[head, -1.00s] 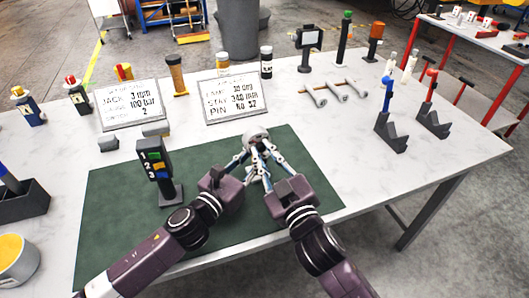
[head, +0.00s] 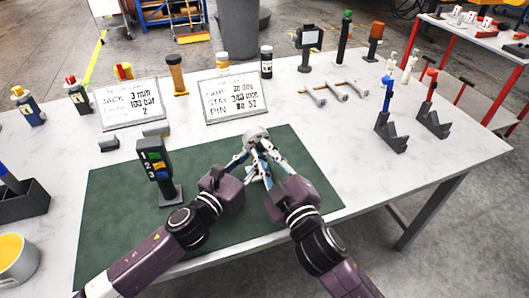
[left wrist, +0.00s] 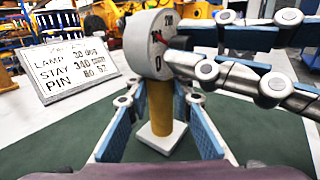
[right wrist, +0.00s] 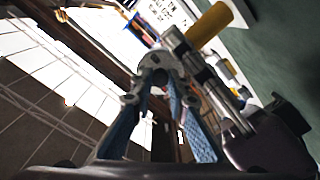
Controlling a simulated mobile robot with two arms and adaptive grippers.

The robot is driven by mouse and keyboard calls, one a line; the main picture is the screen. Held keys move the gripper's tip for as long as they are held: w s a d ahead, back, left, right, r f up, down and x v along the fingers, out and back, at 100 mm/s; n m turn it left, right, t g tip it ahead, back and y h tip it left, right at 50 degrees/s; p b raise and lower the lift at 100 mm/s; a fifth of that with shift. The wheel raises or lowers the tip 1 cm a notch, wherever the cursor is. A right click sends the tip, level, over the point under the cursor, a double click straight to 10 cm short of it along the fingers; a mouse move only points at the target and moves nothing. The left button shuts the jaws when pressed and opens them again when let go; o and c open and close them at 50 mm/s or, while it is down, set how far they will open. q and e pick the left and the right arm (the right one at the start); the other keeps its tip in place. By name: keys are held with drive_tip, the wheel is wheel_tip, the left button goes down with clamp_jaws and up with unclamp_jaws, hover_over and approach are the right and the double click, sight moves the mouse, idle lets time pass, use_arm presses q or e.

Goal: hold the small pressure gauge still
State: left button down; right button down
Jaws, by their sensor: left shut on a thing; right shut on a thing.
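The small pressure gauge (head: 256,135) stands upright near the back of the green mat (head: 115,215). In the left wrist view it has a round pale head (left wrist: 146,45) with a dial and red needle, a yellow post (left wrist: 159,105) and a white square base (left wrist: 161,136). My left gripper (head: 246,158) is shut on the gauge, its blue-padded fingers on either side of the post. My right gripper (head: 266,153) is shut on the gauge from the right, its fingers at the head's dial side. The fingers partly hide the dial and post, and the exact contacts are unclear.
A dark post with coloured buttons (head: 156,165) stands left of my grippers on the mat. Two written signs (head: 131,104) (head: 233,98) stand behind. Grey V-shaped stands (head: 391,132) (head: 433,122) are at the right. The mat's front left is largely bare.

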use_arm(q)
drive_tip(key=shift+r, duration=0.1)
use_arm(e)
drive_tip(key=c, duration=1.9)
unclamp_jaws()
wheel_tip(320, 180, up, 10)
use_arm(q)
drive_tip(key=c, duration=1.6)
unclamp_jaws()
